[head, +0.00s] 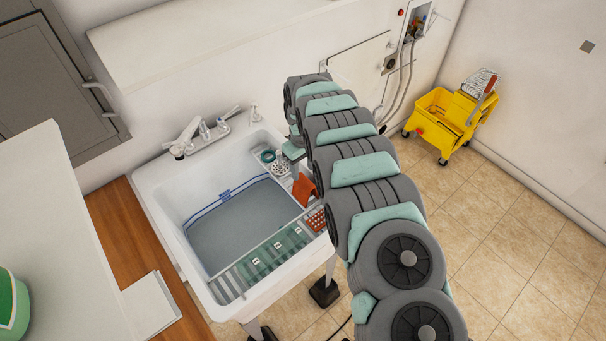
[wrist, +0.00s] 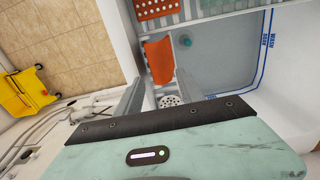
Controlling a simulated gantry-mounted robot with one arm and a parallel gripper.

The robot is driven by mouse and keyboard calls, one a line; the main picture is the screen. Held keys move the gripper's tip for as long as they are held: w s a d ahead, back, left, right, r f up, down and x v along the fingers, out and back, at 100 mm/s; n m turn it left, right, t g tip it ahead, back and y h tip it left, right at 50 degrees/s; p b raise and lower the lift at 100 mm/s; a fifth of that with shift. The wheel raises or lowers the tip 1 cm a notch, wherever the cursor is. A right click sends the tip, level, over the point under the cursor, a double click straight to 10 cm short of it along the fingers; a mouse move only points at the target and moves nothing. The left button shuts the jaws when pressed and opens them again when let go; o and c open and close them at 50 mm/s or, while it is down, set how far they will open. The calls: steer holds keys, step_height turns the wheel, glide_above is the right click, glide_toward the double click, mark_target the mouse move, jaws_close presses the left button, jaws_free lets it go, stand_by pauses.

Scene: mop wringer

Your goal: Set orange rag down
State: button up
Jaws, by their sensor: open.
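The orange rag (head: 304,190) lies at the right side of the sink (head: 160,183), by the rim. In the wrist view the rag (wrist: 159,58) shows beyond my fingertips, between the white rim and the grey-blue basin. My gripper (head: 294,150) is above the sink's right side, partly hidden by my arm. In the wrist view its two fingers (wrist: 159,84) are spread apart with nothing held between them. The rag appears apart from the fingers; its exact height and what lies under it are hard to tell.
An orange perforated piece (head: 317,220) sits at the front right corner. A metal strainer (head: 281,168) and a teal ring (head: 268,156) are at the back right. A slatted rack (head: 262,262) spans the front. A yellow mop bucket (head: 450,118) stands on the floor.

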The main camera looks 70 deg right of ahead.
step_height(320, 180, up, 8)
steer(key=shift+f, duration=0.15)
stand_by(0.5)
